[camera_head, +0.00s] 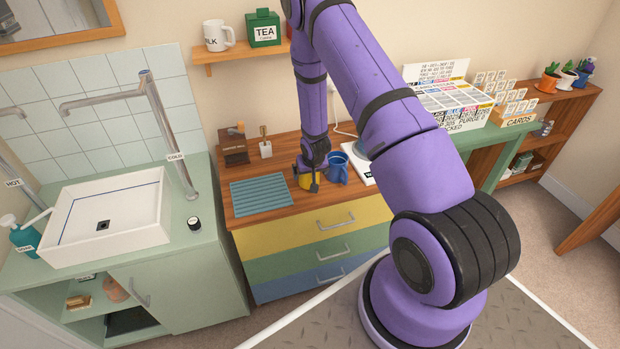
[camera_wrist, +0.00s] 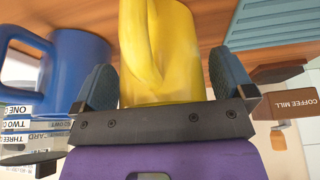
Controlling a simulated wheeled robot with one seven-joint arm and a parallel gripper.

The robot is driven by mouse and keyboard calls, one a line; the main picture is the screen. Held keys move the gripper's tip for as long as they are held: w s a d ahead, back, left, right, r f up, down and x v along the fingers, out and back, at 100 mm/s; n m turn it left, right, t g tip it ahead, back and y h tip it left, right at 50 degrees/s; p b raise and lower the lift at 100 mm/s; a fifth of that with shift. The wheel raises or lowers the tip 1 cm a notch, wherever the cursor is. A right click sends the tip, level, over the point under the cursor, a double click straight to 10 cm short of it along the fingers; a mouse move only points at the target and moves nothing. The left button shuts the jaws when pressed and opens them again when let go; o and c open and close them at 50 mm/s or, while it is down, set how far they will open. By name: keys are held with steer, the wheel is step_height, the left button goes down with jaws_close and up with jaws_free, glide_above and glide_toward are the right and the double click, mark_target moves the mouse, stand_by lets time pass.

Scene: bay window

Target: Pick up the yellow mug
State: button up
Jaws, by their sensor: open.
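The yellow mug (camera_head: 308,181) stands on the wooden top of the drawer unit, largely hidden behind my gripper (camera_head: 314,180) in the head view. In the wrist view the yellow mug (camera_wrist: 165,50) fills the middle, its handle facing the camera. My gripper (camera_wrist: 160,88) is open, with one dark finger on each side of the mug. I cannot tell whether the fingers touch it. A blue mug (camera_head: 338,168) stands just right of the yellow one; it also shows at the left of the wrist view (camera_wrist: 60,70).
A blue ribbed mat (camera_head: 260,194) lies left of the mugs. A coffee mill (camera_head: 233,146) stands behind it, beside a small white holder (camera_head: 265,148). A white book or box (camera_head: 358,163) lies right of the blue mug. A sink (camera_head: 105,215) is further left.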

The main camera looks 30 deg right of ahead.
steer(key=c, duration=0.9)
steer(key=shift+r, duration=0.1)
